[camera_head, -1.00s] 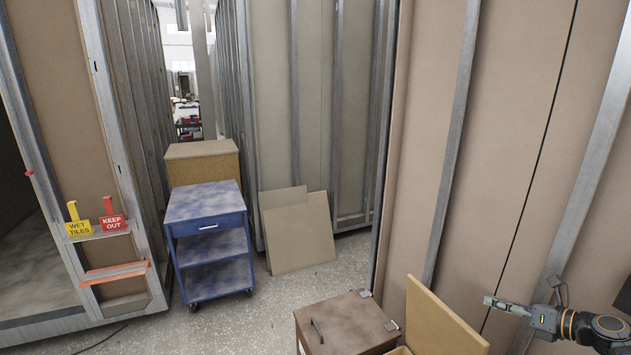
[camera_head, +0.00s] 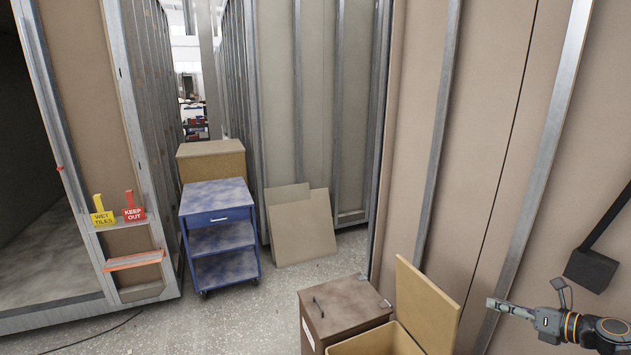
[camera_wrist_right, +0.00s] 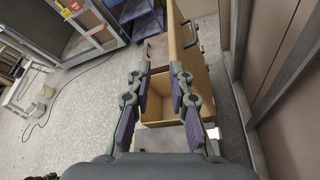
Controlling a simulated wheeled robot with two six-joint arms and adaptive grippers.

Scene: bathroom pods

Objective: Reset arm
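My right gripper (camera_head: 492,304) is at the lower right of the head view, in front of the tan wall panels and right of the open wooden box. In the right wrist view its two purple-padded fingers (camera_wrist_right: 160,112) stand apart with nothing between them. Behind them, an open wooden drawer or box (camera_wrist_right: 158,108) shows below. My left gripper is not in view.
A brown cabinet (camera_head: 340,308) with a raised tan board (camera_head: 428,305) stands at the bottom centre. A blue trolley (camera_head: 219,239) stands on the floor further back. Yellow (camera_head: 102,212) and red (camera_head: 133,211) signs sit on a ledge at left. Concrete floor lies clear between.

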